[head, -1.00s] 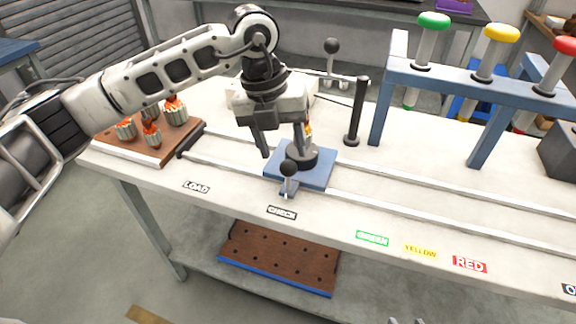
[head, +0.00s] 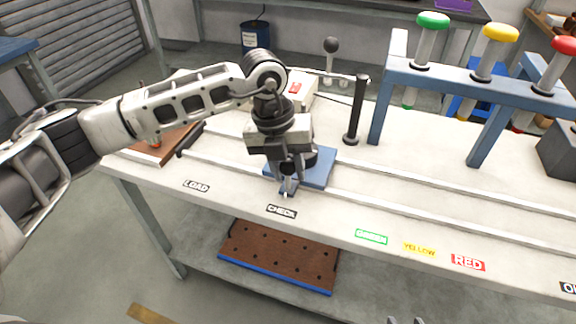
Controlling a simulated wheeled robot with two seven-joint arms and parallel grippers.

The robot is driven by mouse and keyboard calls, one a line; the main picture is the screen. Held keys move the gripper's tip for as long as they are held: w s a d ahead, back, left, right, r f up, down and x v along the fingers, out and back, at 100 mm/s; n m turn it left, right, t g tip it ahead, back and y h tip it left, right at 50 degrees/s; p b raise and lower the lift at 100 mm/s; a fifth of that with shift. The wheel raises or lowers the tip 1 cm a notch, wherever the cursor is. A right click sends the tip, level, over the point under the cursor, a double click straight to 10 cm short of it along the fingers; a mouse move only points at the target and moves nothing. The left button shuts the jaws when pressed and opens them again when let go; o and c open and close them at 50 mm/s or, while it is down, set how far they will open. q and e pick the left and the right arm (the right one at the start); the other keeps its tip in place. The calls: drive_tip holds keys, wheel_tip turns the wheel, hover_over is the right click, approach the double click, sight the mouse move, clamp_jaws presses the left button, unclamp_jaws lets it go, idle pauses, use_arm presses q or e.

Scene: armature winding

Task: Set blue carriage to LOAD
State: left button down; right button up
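The blue carriage (head: 320,166) sits on the rails by the CHECK label (head: 282,212), to the right of the LOAD label (head: 197,186). Its front handle (head: 288,191) shows only at the base; the dark knob is hidden behind my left gripper. My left gripper (head: 289,183) points down over this handle, with its fingers at the knob. I cannot tell whether they are closed on it. The armature on the carriage is mostly hidden behind the gripper. Only the fingertips of my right gripper (head: 405,321) show at the bottom edge, apart and empty.
A brown tray (head: 150,153) stands at the left end of the rails, mostly behind my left arm. A black post (head: 354,110) and a blue frame (head: 440,87) with coloured knobs stand behind the rails. The rails between carriage and left stop (head: 190,138) look clear.

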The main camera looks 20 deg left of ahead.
use_arm(q)
drive_tip(key=shift+a, duration=0.2)
use_arm(e)
drive_tip(key=shift+r, duration=0.1)
use_arm(q)
drive_tip(key=a, duration=0.6)
drive_tip(key=a+b, duration=0.1)
drive_tip(key=a, duration=0.5)
drive_tip(key=a+b, duration=0.1)
drive_tip(key=a, duration=0.5)
drive_tip(key=shift+w, duration=0.35)
drive_tip(key=shift+a, duration=0.85)
drive_tip(key=shift+a+r, duration=0.1)
drive_tip(key=shift+a, duration=0.05)
use_arm(e)
drive_tip(key=shift+w+a+f, duration=0.1)
drive_tip(key=shift+a+f, duration=0.05)
drive_tip(key=shift+f, duration=0.2)
use_arm(q)
drive_tip(key=shift+a, duration=0.15)
drive_tip(key=c, duration=1.1)
unclamp_jaws()
